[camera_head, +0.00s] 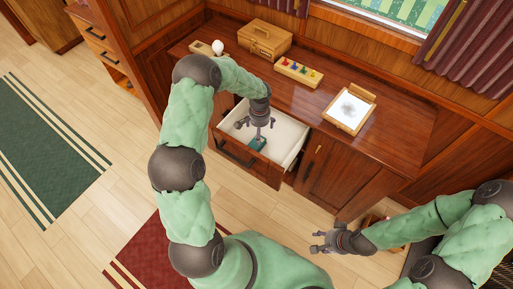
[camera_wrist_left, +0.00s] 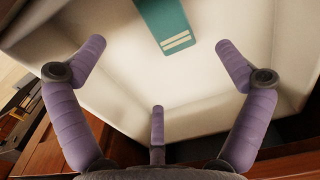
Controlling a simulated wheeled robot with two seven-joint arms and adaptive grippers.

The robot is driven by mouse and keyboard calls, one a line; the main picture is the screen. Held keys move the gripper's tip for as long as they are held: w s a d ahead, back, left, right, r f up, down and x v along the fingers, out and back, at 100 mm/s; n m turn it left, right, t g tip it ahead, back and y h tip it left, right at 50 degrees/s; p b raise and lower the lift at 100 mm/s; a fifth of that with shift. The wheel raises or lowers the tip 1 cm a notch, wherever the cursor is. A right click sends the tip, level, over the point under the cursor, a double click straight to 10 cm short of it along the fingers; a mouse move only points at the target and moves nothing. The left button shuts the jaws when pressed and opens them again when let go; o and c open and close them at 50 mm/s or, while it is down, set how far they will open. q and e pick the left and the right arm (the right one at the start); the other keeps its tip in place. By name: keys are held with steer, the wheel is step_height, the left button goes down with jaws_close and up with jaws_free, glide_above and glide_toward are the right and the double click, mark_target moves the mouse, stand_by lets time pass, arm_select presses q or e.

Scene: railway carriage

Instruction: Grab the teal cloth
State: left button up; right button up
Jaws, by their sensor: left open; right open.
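The teal cloth (camera_head: 257,143), folded with pale stripes at one end, lies in the open white-lined drawer (camera_head: 291,137). In the left wrist view the cloth (camera_wrist_left: 164,24) lies on the drawer's pale floor, beyond the open fingers. My left gripper (camera_head: 257,127) reaches down into the drawer above the cloth and is open and empty. In the left wrist view the left gripper (camera_wrist_left: 160,75) has its fingers spread, apart from the cloth. My right gripper (camera_head: 318,242) is open and empty, out over the floor in front of the cabinet.
On the cabinet top (camera_head: 395,138) stand a wooden box (camera_head: 264,40), a tray with coloured pieces (camera_head: 299,72), a small white round object (camera_head: 218,46) and a framed white sheet (camera_head: 349,110). The drawer walls surround my left gripper. Green (camera_head: 45,150) and red rugs lie on the floor.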

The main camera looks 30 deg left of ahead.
mark_target(252, 144)
arm_select(q)
step_height(252, 144, down, 11)
steer(key=shift+r+b, duration=0.15)
steer(key=shift+b, duration=1.1)
steer(key=c, duration=1.1)
